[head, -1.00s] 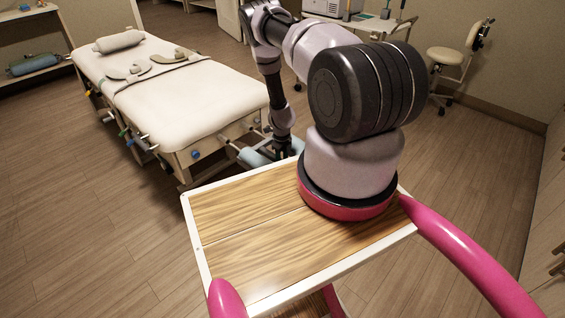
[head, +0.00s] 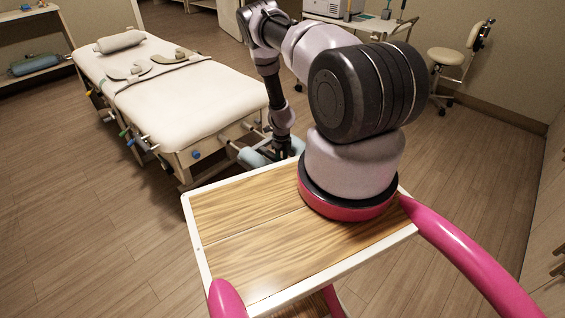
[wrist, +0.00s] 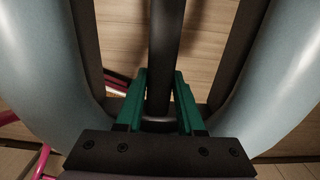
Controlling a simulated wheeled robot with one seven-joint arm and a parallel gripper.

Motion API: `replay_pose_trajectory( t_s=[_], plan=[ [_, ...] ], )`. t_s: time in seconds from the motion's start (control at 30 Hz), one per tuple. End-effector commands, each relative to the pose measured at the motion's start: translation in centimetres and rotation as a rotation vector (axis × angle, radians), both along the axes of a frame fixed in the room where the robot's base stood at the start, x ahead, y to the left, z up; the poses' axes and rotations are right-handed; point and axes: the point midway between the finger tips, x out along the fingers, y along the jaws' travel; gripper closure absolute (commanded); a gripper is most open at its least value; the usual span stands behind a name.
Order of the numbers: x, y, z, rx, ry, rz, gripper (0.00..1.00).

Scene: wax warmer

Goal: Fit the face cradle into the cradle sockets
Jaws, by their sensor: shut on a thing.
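The face cradle (head: 251,158) is a light-blue padded ring on a dark frame, low at the near right end of the massage table. Its pads also fill both sides of the wrist view (wrist: 38,62). My gripper (head: 284,146) is partly hidden behind my arm. In the wrist view its green fingers (wrist: 160,85) are shut on the cradle's dark middle bar. The cradle sockets are in the table's end frame (head: 212,147), too small to make out. The cradle's rods appear close to that end; I cannot tell whether they are inside the sockets.
The cream massage table (head: 175,95) carries a bolster (head: 120,41) and flat pads. Colored knobs and pegs line its near side. My wooden tray top is in front. A stool (head: 447,56) and a trolley (head: 365,28) stand at the back right. The floor on the left is clear.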

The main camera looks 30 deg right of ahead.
Motion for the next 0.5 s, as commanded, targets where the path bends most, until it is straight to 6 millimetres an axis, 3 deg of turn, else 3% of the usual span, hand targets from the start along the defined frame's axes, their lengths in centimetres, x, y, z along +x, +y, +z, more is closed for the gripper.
replay_pose_trajectory(
  t_s=[0.5],
  plan=[
    [2.4,0.9,0.0,-0.001,-0.001,0.002,1.00]
  ],
)
